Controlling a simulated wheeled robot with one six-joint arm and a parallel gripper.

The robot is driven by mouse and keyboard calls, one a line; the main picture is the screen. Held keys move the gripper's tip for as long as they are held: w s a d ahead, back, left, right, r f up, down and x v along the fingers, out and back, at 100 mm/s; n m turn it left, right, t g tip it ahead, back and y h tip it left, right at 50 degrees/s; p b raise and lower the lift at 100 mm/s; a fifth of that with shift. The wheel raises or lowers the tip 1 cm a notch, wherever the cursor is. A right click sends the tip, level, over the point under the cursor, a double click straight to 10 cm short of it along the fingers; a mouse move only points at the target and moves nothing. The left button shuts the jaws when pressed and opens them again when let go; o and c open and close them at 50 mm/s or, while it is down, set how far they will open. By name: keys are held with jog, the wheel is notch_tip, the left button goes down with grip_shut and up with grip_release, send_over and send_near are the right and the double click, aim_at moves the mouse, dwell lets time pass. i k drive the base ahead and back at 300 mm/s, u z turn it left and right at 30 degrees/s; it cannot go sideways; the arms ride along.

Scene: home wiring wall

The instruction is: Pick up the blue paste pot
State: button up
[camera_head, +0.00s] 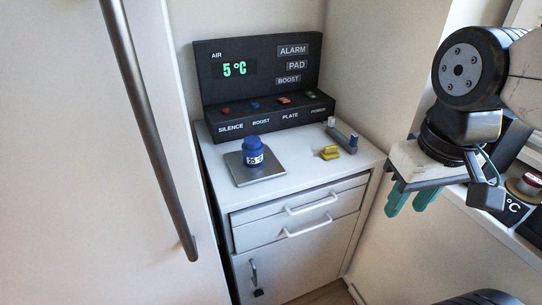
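The blue paste pot (253,150) stands upright on a square grey metal plate (243,174) on top of the white cabinet. It has a blue cap and a pale label that seems to read 25. My gripper (410,200) is at the right of the view, well to the right of the pot and apart from it. Its two green fingers point down with a gap between them, and nothing shows between them.
A black control panel (262,85) reading 5 °C stands behind the pot. A yellow block (329,153) and a grey holder (342,136) with a blue-topped piece are on the cabinet's right side. The cabinet (290,178) has drawers with white handles. A tall door with a dark handle (150,130) stands left.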

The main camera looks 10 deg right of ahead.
aim_at(256, 160)
jog(key=z, duration=2.45)
jog(key=k, duration=1.2)
jog(key=u, duration=1.2)
jog(key=i, duration=0.55)
